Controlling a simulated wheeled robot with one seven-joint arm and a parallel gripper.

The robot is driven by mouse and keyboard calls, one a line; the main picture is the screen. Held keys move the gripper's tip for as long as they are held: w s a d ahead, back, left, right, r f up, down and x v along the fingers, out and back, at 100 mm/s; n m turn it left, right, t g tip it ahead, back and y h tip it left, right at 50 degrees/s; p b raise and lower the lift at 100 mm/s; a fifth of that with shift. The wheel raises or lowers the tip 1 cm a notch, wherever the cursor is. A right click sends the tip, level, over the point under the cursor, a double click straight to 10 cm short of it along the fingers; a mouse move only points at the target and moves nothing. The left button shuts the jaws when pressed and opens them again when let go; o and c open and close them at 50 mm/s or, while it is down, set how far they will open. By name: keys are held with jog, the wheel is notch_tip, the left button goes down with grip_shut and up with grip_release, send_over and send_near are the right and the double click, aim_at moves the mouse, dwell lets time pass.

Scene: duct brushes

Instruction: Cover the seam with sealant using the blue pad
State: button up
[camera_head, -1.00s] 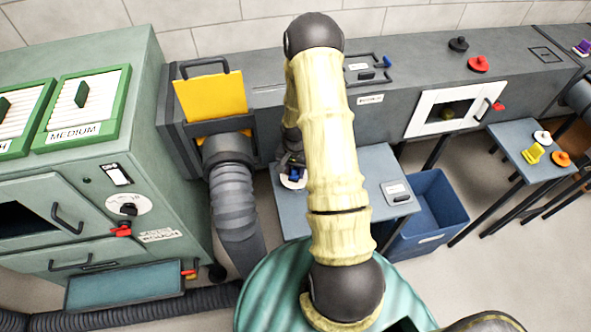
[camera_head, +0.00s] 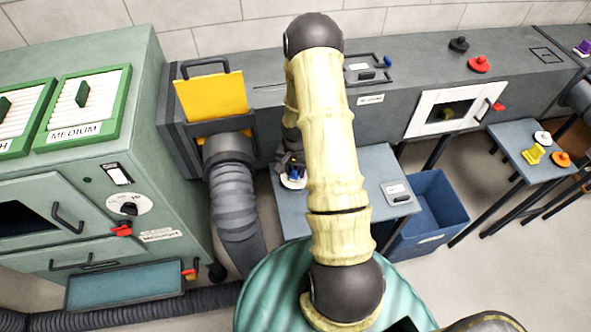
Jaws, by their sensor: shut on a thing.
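My gripper (camera_head: 292,168) is low over the near grey table (camera_head: 375,165), to the left of my arm, and partly hidden by it. It is shut on a small blue thing, which looks like the blue pad (camera_head: 296,176). A white round dish or disc (camera_head: 290,183) lies just under the pad on the table. I cannot tell whether the pad touches it. The grey duct (camera_head: 275,98) runs along the wall behind.
A yellow plate (camera_head: 212,96) stands in the duct above a flexible hose (camera_head: 235,195). A blue bin (camera_head: 432,205) is right of the table. A second table (camera_head: 515,140) holds white, yellow and orange pieces. A green cabinet (camera_head: 110,180) stands at left.

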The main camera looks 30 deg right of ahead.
jog(key=shift+r+p, duration=2.55)
jog(key=shift+r, duration=0.95)
jog(key=shift+f, duration=0.1)
